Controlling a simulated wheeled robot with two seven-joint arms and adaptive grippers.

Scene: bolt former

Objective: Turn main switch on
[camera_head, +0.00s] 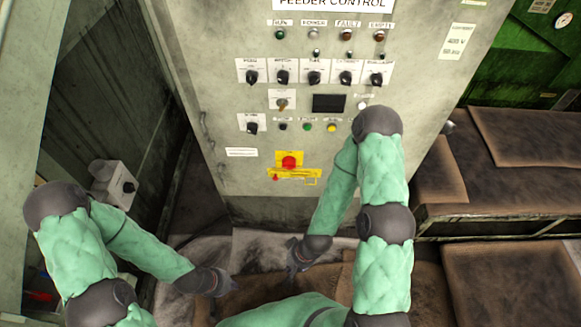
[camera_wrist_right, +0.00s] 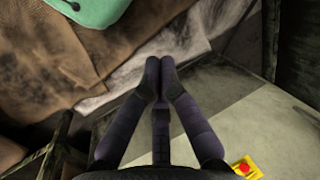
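The grey cabinet labelled "FEEDER CONTROL" (camera_head: 215,60) carries rows of black rotary knobs and lamps. I cannot read which control is the main switch. A red knob on a yellow plate (camera_head: 289,161) sits low on its front and also shows in the right wrist view (camera_wrist_right: 246,168). A small grey box with a black knob (camera_head: 128,187) is at the left. My right gripper (camera_head: 293,272) is below the cabinet front, apart from the controls; in the right wrist view its fingertips (camera_wrist_right: 160,62) meet with nothing between them. My left gripper (camera_head: 230,284) is low and left; its fingers are unclear.
A yellow strip with a small red part (camera_head: 294,175) lies just under the red knob. A brown-topped bench (camera_head: 530,145) stands at the right. Brown and pale sheets (camera_wrist_right: 95,50) cover the floor before the cabinet. Dark walls close off the left side.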

